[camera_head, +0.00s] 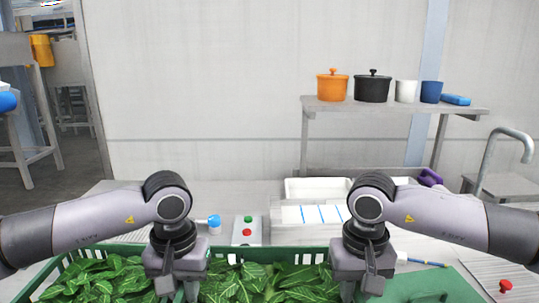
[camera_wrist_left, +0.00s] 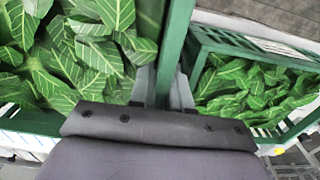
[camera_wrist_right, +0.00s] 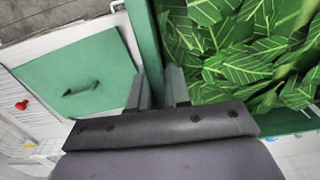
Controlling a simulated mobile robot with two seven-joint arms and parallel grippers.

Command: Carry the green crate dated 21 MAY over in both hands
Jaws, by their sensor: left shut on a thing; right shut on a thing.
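A green crate (camera_head: 272,254) full of leafy greens sits between my two grippers at the front of the head view. My left gripper (camera_head: 178,288) is shut on its left side wall, which also shows in the left wrist view (camera_wrist_left: 176,45). My right gripper (camera_head: 362,288) is shut on its right side wall, seen in the right wrist view (camera_wrist_right: 143,35). The crate looks level. I cannot read a date on it, and its near side is out of the head view. I cannot tell whether it is clear of the surface beneath.
A second green crate (camera_wrist_left: 232,46) of greens stands close by on the left. A green board (camera_wrist_right: 75,75) lies to the right. Behind are a button box (camera_head: 247,231), a small blue-capped bottle (camera_head: 214,224) and white trays (camera_head: 318,188). A shelf (camera_head: 390,104) holds pots and cups.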

